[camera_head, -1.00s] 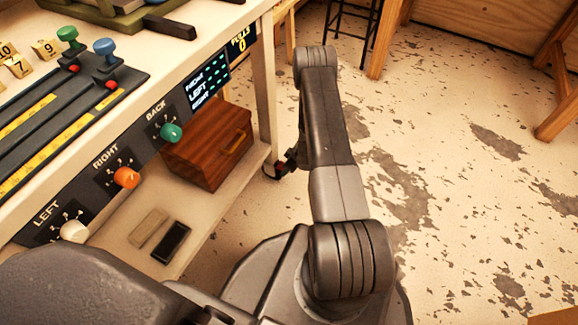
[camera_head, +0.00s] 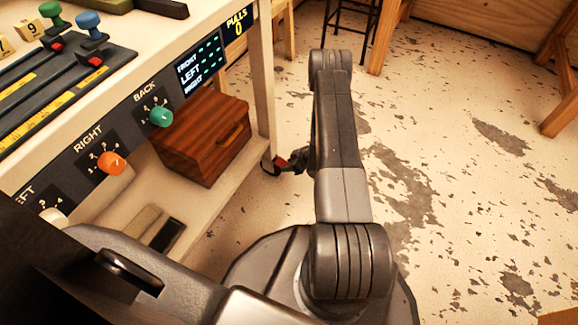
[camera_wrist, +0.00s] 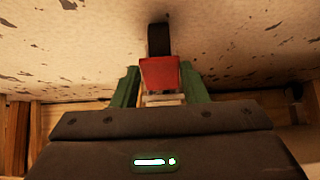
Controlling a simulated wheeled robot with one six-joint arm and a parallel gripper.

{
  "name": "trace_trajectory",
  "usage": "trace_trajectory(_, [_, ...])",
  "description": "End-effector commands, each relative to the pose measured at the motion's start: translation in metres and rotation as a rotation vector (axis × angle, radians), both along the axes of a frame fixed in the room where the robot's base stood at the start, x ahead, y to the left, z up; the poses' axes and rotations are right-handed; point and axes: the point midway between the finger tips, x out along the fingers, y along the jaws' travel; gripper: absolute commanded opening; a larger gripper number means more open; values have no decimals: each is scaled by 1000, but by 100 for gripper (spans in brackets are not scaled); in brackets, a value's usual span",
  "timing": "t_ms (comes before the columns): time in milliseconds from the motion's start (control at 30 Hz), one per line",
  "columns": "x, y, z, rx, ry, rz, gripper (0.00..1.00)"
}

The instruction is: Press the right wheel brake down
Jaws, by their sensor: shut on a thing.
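The right wheel brake is a red tab (camera_head: 282,162) on the dark caster wheel (camera_head: 270,165) under the table's near right leg, low by the floor. In the wrist view the red brake tab (camera_wrist: 160,72) is in the centre, with the black wheel (camera_wrist: 159,38) beyond it. My gripper (camera_wrist: 160,90) has its green fingers on either side of the tab and is shut on it. In the head view my arm hides part of the gripper. I cannot tell exactly how far the tab is tilted.
A table with a front panel of knobs, such as the orange one (camera_head: 112,163), stands at the left. A wooden box (camera_head: 203,138) sits on its lower shelf. A stool (camera_head: 355,25) is at the back. The worn floor (camera_head: 470,210) at the right is clear.

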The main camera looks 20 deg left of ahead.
Motion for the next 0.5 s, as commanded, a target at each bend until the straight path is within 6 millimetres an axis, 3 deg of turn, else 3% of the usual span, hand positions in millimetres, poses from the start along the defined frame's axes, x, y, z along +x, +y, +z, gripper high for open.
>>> trace_trajectory(500, [0, 0, -11, 173, -14, 1, 17])
